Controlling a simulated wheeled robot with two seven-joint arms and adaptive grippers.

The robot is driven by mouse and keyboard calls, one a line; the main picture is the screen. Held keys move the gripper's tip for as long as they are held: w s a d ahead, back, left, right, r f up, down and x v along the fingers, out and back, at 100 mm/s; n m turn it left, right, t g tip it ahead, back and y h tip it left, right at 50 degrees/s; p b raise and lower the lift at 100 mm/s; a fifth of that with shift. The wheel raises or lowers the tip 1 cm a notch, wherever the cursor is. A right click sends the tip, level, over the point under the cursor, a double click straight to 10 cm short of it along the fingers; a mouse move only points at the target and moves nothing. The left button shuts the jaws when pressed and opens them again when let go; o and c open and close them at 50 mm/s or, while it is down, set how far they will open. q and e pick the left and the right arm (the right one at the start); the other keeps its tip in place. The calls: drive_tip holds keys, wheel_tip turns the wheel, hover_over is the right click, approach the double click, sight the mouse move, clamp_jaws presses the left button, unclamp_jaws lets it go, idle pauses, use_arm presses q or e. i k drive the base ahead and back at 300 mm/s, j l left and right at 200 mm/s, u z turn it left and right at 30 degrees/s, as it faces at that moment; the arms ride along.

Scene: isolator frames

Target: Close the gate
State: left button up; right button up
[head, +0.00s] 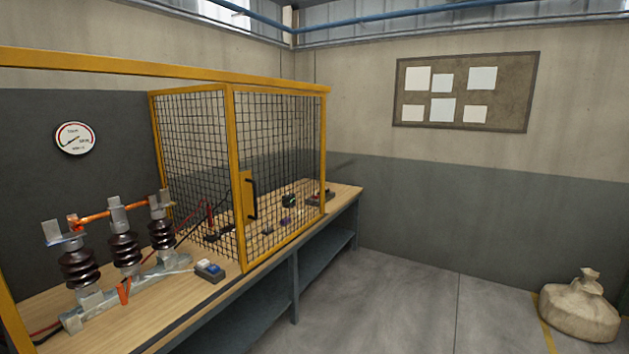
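The gate (231,150) is a yellow-framed black mesh panel at the front of the bench enclosure. A black handle (252,199) sits on a yellow plate near its left edge. The mesh panel covers the right part of the enclosure front. To its left, the front is open between the gate's edge and the yellow post (12,318) at the far left, under the yellow top rail (120,68). Whether the gate slides or swings cannot be told. Neither of my grippers is in view.
Dark insulators (124,252) with an orange bar stand on the wooden bench (150,318) behind the opening. A small switch box (210,270) lies near the bench edge. A tied sack (580,305) sits on the floor at right. The floor (400,310) before the bench is clear.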

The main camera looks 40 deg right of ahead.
sight(246, 183)
drive_tip(key=z, duration=1.25)
